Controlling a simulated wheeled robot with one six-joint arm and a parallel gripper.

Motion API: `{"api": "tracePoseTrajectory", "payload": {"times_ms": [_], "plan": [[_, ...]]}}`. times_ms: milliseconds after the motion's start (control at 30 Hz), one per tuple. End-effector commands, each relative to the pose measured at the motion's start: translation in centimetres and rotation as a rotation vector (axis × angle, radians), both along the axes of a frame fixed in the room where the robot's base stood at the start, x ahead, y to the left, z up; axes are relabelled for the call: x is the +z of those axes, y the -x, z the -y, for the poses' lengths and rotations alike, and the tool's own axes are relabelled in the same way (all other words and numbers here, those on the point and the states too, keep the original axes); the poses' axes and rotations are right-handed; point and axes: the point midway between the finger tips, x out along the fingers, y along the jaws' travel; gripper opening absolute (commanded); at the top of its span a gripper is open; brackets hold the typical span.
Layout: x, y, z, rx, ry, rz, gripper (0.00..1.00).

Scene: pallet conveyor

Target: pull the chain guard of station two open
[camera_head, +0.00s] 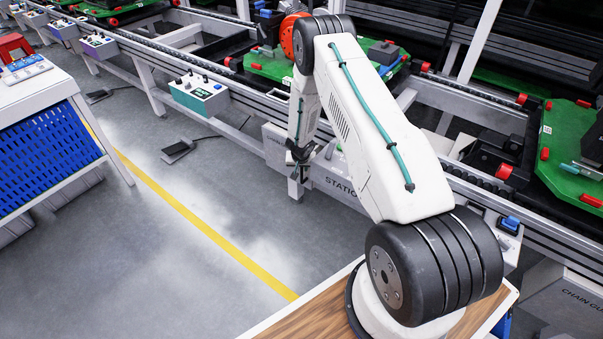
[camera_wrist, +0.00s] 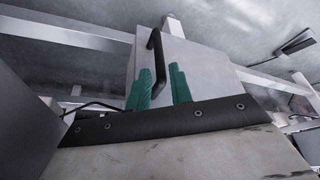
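A pale grey chain guard (camera_head: 277,146), its lettering partly covered by my arm, is below the conveyor rail in the head view. In the wrist view the guard (camera_wrist: 205,62) is a pale box face with a black bar handle (camera_wrist: 155,55). My gripper (camera_wrist: 160,88) has two green fingers, apart, with nothing clamped between them. The handle's lower end shows between the fingers, nearer the left one; I cannot tell whether it touches. In the head view my gripper (camera_head: 300,158) is small and dark in front of the guard.
The conveyor rail (camera_head: 470,188) runs diagonally, carrying green pallets (camera_head: 572,150). A control box (camera_head: 198,95) and a foot pedal (camera_head: 178,151) are to the left. A second chain guard (camera_head: 575,305) is at lower right.

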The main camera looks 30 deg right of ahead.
Motion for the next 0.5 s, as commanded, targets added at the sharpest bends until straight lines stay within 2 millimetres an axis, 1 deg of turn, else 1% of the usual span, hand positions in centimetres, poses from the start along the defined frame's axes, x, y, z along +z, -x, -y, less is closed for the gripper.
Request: {"api": "tracePoseTrajectory", "payload": {"times_ms": [33, 200, 300, 500], "plan": [[-1.1, -0.4, 0.4, -0.002, 0.001, 0.001, 0.22], [-3.8, -1.4, 1.1, -0.003, 0.001, 0.002, 0.22], [-4.9, -1.8, 1.3, -0.002, 0.001, 0.002, 0.22], [-5.9, -2.1, 1.6, -0.002, 0.001, 0.003, 0.22]]}}
